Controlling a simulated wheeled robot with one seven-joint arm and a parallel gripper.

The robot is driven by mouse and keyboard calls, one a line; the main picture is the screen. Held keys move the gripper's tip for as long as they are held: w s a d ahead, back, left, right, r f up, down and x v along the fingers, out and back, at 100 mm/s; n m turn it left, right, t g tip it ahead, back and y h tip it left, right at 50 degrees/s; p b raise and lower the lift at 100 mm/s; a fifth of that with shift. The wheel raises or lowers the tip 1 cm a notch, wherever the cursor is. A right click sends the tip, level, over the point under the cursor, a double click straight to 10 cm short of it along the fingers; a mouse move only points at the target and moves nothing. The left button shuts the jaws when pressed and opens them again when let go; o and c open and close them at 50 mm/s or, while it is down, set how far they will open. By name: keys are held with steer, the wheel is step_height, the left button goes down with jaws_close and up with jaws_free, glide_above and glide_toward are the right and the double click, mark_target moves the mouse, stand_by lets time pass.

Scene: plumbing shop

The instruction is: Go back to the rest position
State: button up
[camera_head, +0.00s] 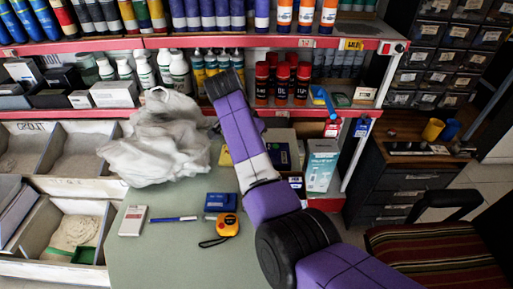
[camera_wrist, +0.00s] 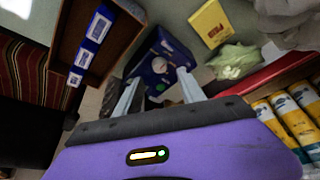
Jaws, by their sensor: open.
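My gripper (camera_wrist: 159,77) shows in the wrist view with its two grey fingers spread apart, open and with nothing held between them. Beyond the fingertips is a dark blue container or box (camera_wrist: 168,45) with small round items; I cannot tell how far away it is. In the head view my purple arm rises from the lower right, across the right part of the green tabletop, toward the red-edged shelves. The gripper's fingers cannot be made out in the head view.
On the tabletop (camera_head: 160,262) are a white plastic bag (camera_head: 165,140), orange tape measure (camera_head: 227,225), blue item (camera_head: 220,202), pen (camera_head: 174,219) and white pack (camera_head: 132,220). A striped chair (camera_head: 435,255) stands right; bins (camera_head: 70,185) stand left.

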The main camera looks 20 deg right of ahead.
steer(key=shift+v, duration=0.75)
